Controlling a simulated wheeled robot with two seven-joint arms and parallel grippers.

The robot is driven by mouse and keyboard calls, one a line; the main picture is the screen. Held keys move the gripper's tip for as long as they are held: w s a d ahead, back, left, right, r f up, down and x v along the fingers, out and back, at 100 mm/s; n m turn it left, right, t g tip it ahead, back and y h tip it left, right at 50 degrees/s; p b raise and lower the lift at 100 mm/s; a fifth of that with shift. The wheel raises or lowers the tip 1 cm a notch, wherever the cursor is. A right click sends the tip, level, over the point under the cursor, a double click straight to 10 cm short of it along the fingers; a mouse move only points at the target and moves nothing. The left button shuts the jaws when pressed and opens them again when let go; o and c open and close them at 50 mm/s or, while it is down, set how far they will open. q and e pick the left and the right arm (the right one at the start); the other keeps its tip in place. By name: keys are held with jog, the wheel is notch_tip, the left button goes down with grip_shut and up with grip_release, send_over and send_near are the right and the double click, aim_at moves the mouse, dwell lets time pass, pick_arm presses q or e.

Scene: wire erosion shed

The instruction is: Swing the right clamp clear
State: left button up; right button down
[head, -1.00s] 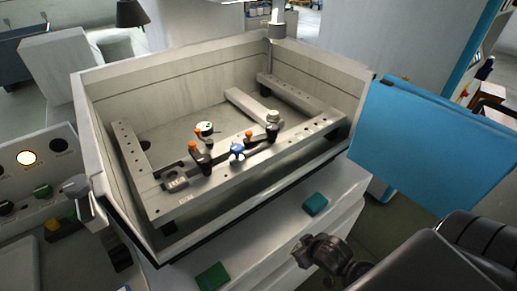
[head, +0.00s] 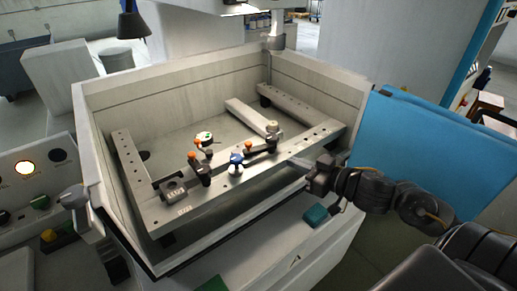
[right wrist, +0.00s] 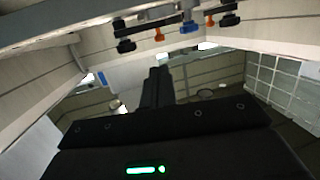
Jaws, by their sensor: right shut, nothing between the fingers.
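The right clamp (head: 263,148) is a dark arm with an orange knob, lying on the front rail (head: 225,185) inside the tank, right of a blue star knob (head: 236,158). The left clamp (head: 201,171), also dark with an orange knob, is left of the blue knob. My right gripper (head: 300,164) is shut and empty, over the front rail's right part, to the right of the right clamp and apart from it. Its shut fingers also show in the right wrist view (right wrist: 157,74); clamp knobs appear above them there, but I cannot tell which clamp is which. My left gripper is not in view.
The pale tank's front wall (head: 278,205) runs below my right forearm. A blue panel (head: 410,150) stands at the right, close behind that arm. A teal block (head: 316,215) lies on the ledge in front. A control panel (head: 35,190) is at the left.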

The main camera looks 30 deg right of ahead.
aim_at(251, 146)
jog(key=p+x, duration=0.2)
jog(key=x, duration=1.1)
jog(key=shift+w+a, duration=0.15)
jog(key=shift+w, duration=0.15)
